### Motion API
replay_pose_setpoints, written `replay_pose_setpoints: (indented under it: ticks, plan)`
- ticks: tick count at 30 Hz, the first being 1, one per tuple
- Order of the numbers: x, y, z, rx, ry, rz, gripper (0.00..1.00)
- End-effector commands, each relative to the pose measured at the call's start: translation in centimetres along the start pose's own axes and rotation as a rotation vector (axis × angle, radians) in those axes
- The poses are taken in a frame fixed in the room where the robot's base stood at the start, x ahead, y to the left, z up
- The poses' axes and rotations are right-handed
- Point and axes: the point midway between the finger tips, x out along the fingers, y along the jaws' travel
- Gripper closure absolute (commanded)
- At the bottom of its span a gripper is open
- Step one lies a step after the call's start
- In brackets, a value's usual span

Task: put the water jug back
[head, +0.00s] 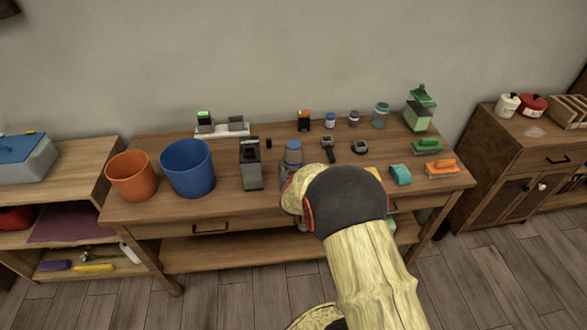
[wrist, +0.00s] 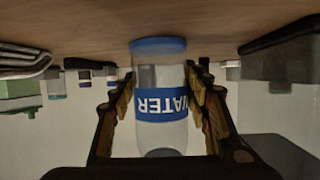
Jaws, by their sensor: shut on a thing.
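The water jug (head: 292,155) is clear with a blue top and stands upright at the middle of the wooden table (head: 225,210), just behind my wrist in the head view. Its lower part is hidden by my arm there. In the wrist view, which is upside down, the jug (wrist: 162,132) shows a blue "WATER" label and a blue end close to the wooden surface. My gripper (wrist: 163,90) is shut on the jug, one finger on each side. I cannot tell whether the jug touches the table.
A dark grey device (head: 251,165) stands close left of the jug, with a blue bucket (head: 188,168) and orange bucket (head: 131,176) farther left. A black tool (head: 328,150) lies close right.

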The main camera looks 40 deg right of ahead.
Motion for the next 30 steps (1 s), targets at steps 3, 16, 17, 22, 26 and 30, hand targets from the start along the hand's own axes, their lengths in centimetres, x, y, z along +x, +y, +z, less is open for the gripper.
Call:
replay_pose_setpoints:
  ticks: [3,16,17,22,26,30]
  plan:
    - [-0.07,-0.01,-0.23,0.0,0.001,0.0,0.85]
    - [0.02,0.0,0.09,0.0,0.0,0.0,0.39]
    - [0.02,0.0,0.09,0.0,0.0,0.0,0.37]
    - [0.02,0.0,0.08,0.0,0.0,0.0,0.35]
    - [0.02,0.0,0.08,0.0,0.0,0.0,0.35]
    - [-0.22,-0.01,-0.39,0.0,0.001,0.0,0.35]
